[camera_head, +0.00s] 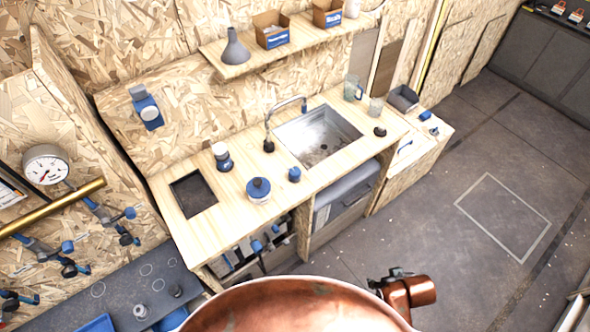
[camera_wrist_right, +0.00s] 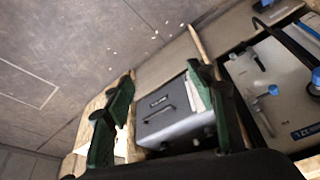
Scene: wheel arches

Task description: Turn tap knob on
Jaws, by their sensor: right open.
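The tap (camera_head: 287,103) is a dark curved spout with blue near its tip, standing at the back left of the steel sink (camera_head: 318,138) in the wooden counter. Its knob is too small to tell apart from the dark base (camera_head: 268,146). My right gripper (camera_head: 393,276) shows only in part in the head view, by the front of my copper-coloured body, low and well apart from the tap. In the right wrist view its green fingers (camera_wrist_right: 162,76) are spread and empty, with a grey drawer unit (camera_wrist_right: 172,112) beyond them. My left gripper is out of view.
A shelf (camera_head: 285,42) hangs above. The floor (camera_head: 440,195) at the right is clear.

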